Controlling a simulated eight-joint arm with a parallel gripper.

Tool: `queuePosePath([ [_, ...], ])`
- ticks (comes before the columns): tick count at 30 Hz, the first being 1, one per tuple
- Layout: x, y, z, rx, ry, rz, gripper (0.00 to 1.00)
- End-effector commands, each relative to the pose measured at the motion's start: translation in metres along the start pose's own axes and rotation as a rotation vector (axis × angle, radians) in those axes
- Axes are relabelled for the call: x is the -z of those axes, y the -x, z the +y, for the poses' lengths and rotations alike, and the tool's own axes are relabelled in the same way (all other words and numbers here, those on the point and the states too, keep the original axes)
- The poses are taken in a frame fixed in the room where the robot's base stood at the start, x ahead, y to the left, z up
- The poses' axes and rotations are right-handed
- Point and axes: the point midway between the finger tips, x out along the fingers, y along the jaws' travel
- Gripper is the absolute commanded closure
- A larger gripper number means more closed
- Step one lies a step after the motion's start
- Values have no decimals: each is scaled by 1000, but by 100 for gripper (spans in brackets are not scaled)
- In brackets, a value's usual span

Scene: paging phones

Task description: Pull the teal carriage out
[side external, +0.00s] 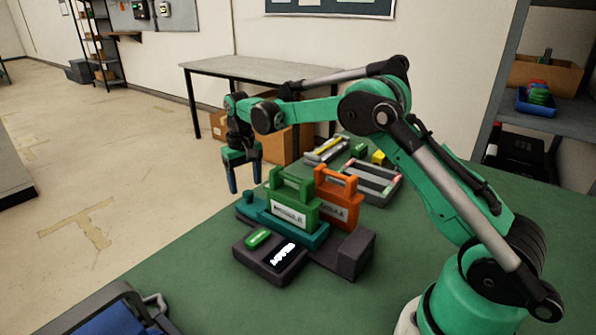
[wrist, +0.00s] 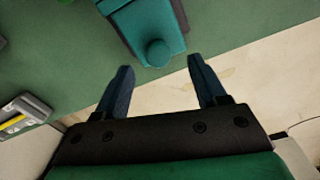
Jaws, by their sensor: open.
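The teal carriage (side external: 290,230) sits on a dark grey base on the green table in the side view. A green module (side external: 293,208) with a handle and white label stands on it. A round teal knob (side external: 249,197) rises at its left end. The knob (wrist: 156,52) and teal end (wrist: 140,20) also show in the wrist view, at the top. My gripper (side external: 246,190) is open, empty and pointing down, near the knob end and apart from it. In the wrist view my gripper (wrist: 160,85) has its fingers spread, with the knob beyond and between them.
An orange module (side external: 337,198) stands right behind the green one. Grey trays (side external: 370,182) lie behind.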

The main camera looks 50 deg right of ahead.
Motion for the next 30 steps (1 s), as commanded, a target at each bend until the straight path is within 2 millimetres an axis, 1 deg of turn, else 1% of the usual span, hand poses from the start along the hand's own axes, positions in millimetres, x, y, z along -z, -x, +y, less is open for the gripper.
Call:
queuePosePath([
  [1,0,9,0,0,0,0,35],
  [3,0,20,0,0,0,1,35],
  [7,0,34,0,0,0,1,35],
  [10,0,39,0,0,0,1,35],
  [19,-1,40,0,0,1,3,35],
  [21,-3,44,-1,1,6,13,35],
  [23,-7,52,-3,3,14,31,35],
  [26,-20,71,-9,8,37,82,35],
  [30,-50,97,-16,19,77,179,35],
])
